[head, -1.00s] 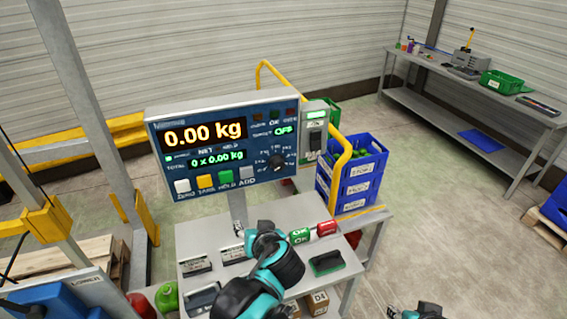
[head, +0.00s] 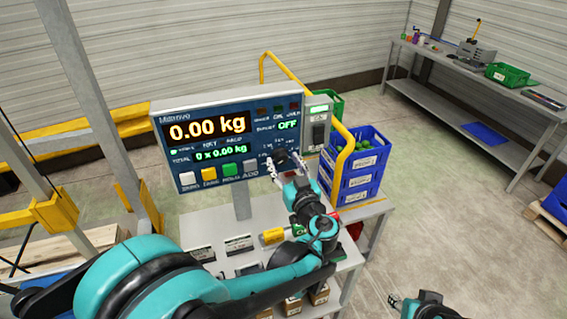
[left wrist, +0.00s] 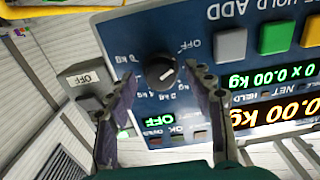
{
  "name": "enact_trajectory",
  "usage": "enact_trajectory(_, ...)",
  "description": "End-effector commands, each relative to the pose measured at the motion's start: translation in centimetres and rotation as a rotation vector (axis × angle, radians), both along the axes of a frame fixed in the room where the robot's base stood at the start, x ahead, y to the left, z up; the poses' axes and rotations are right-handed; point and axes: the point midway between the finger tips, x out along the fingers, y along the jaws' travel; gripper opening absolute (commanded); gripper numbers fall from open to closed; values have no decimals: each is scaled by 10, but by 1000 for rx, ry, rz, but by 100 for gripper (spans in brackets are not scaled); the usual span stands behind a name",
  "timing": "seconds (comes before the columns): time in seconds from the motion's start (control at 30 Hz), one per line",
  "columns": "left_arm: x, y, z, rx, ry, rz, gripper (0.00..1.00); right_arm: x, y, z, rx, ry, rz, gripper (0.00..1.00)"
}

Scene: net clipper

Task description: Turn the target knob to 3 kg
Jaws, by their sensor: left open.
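The black round target knob (left wrist: 160,72) sits on the blue scale panel (left wrist: 150,28). Its white mark points towards the OFF label in the upside-down left wrist view. The target display (head: 288,125) reads OFF and the main display (head: 207,127) reads 0.00 kg. My left gripper (head: 284,164) is open at the panel's lower right, partly covering the knob in the head view. In the left wrist view its two fingers (left wrist: 162,76) stand on either side of the knob, with visible gaps. My right gripper (head: 394,301) is small at the bottom edge, its opening unclear.
A grey switch box (head: 318,125) and yellow rail (head: 345,160) stand right of the panel. Blue crates (head: 357,170) are behind the rail. Coloured buttons (head: 229,170) line the panel's lower edge. The grey table (head: 205,222) is below.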

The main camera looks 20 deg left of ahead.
Motion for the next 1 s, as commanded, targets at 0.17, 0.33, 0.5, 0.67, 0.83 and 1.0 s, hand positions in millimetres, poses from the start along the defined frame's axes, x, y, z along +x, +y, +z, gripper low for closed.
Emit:
enact_trajectory(0.17,7,5,0,0,0,0,53,0,0,-1,0,0,0,40)
enact_trajectory(0.33,7,5,0,-1,1,0,53,0,0,-1,0,0,0,40)
enact_trajectory(0.5,7,5,0,-1,1,0,16,0,0,-1,0,0,0,40)
enact_trajectory(0.67,7,5,0,0,1,0,3,0,0,-1,0,0,0,40)
enact_trajectory(0.83,7,5,0,12,8,1,3,0,0,-1,0,0,0,40)
enact_trajectory(1.0,7,5,0,56,38,1,3,0,0,-2,0,0,0,40)
